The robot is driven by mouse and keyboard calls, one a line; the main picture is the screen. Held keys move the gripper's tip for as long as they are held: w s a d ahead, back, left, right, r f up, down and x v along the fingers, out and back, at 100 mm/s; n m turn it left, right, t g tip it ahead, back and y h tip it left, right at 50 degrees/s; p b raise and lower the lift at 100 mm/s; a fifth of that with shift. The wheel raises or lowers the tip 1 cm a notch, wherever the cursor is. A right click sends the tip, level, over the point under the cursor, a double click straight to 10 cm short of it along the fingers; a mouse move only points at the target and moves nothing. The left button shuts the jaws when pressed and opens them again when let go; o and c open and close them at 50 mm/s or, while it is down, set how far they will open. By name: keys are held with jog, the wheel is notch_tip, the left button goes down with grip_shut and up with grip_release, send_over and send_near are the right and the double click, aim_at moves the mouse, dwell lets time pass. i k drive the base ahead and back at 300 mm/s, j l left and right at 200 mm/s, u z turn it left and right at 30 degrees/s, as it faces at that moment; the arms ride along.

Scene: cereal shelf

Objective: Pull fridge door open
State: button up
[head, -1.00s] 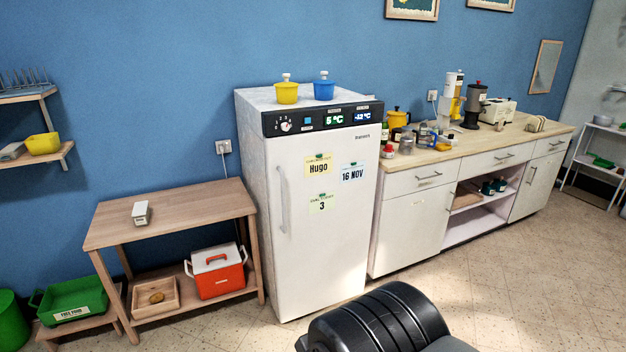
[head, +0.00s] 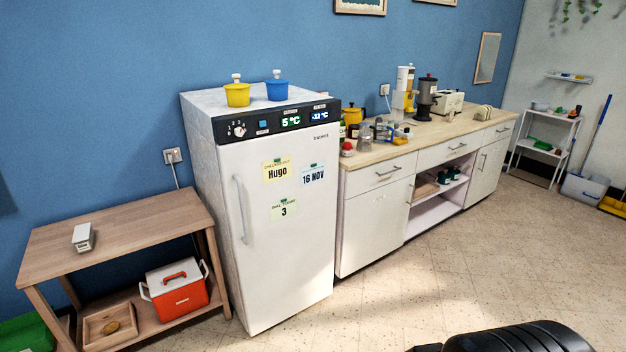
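The white fridge (head: 270,250) stands against the blue wall, left of the counter. Its door is shut, and a long vertical white handle (head: 242,210) runs along the door's left side. Notes reading Hugo (head: 276,172), 16 NOV (head: 313,175) and 3 (head: 284,209) are on the door. A dark panel with 5 °C and -12 °C displays runs above it. My gripper is not in view. Only a black part of my own body shows at the bottom right, well apart from the fridge.
A yellow pot (head: 237,95) and a blue pot (head: 277,91) stand on the fridge. A wooden table (head: 120,235) with a red cooler (head: 178,290) below stands close on the left. The counter (head: 385,155) stands on the right. The tiled floor (head: 420,290) in front is clear.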

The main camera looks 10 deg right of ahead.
aim_at(280, 189)
jog(key=i+z, duration=0.1)
jog(key=i, duration=1.4)
